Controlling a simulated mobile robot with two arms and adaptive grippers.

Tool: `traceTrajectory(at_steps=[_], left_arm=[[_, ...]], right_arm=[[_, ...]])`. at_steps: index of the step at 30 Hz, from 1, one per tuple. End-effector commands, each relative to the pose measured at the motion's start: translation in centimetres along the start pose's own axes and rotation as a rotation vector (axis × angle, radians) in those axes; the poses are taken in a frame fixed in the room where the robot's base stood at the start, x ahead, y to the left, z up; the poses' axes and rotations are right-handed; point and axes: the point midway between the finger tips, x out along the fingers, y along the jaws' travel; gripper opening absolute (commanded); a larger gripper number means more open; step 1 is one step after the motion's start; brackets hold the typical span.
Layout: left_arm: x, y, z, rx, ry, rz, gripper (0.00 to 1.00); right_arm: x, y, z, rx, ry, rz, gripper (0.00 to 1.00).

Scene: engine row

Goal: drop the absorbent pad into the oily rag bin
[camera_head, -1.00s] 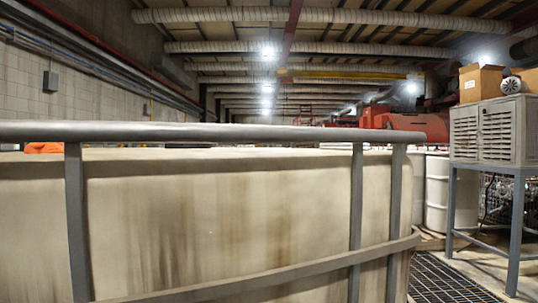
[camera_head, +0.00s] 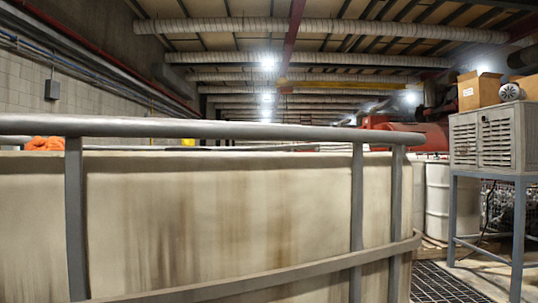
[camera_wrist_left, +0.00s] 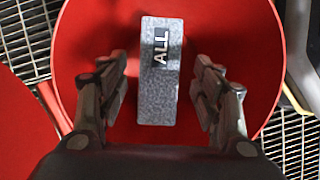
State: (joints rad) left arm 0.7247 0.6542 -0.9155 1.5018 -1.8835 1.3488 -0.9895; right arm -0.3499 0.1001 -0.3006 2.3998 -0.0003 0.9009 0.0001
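In the left wrist view, my left gripper (camera_wrist_left: 160,100) is open above the round red bin (camera_wrist_left: 85,25). The absorbent pad (camera_wrist_left: 157,103) is a grey speckled block with a dark label reading "ALL". It shows between the two fingers with a gap on each side, against the red inside of the bin. I cannot tell whether it rests on the bin's bottom. Neither gripper, the pad nor the bin shows in the head view.
A grey rail (camera_head: 220,128) and a stained beige panel (camera_head: 220,220) fill the head view's foreground. A cabinet on a stand (camera_head: 495,138), white drums (camera_head: 440,200) and floor grating (camera_head: 445,285) are at right. A red flat surface (camera_wrist_left: 25,125) lies beside the bin.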

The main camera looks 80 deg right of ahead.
Motion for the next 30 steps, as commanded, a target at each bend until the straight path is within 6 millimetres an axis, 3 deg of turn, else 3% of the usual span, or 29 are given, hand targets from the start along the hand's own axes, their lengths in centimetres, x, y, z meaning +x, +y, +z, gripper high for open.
traceTrajectory(at_steps=[10,14,24,30], left_arm=[[-0.1,0.0,0.0,0.0,0.0,0.0,0.69],[-1.0,0.1,-0.1,0.0,0.001,0.002,0.69],[-7.8,0.1,-0.1,0.0,0.001,0.004,0.69],[-10.9,0.1,0.0,0.0,0.001,0.002,0.69]], right_arm=[[0.0,0.0,0.0,-0.001,0.0,0.001,0.81],[0.0,0.0,0.0,-0.001,0.0,0.001,0.81],[0.0,0.0,0.0,-0.001,-0.001,0.0,0.81],[0.0,0.0,0.0,-0.001,-0.001,0.0,0.81]])
